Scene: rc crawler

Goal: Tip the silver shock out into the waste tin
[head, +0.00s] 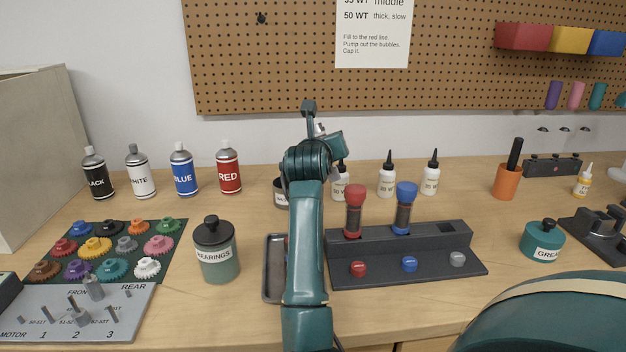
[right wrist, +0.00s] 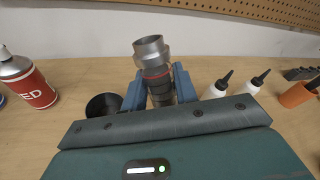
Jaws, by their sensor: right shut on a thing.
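My right gripper (right wrist: 160,90) is shut on the silver shock (right wrist: 152,58), a grey metal cylinder with a red ring and a wide silver rim at its upper end. The fingers press on both sides of it. In the head view my right gripper (head: 322,137) is high over the back of the bench, and the shock is mostly hidden there. The waste tin (head: 279,195) is a dark round tin, partly hidden behind my right arm. In the right wrist view the tin (right wrist: 103,105) is just left of and below the shock. My left gripper is not in view.
A black stand (head: 345,275) holds a red and a blue shock; its third socket is empty. Several white oil bottles (head: 387,180) stand right of the tin, spray cans (head: 229,170) to the left. A metal tray (head: 273,285) and bearings jar (head: 215,255) are nearer.

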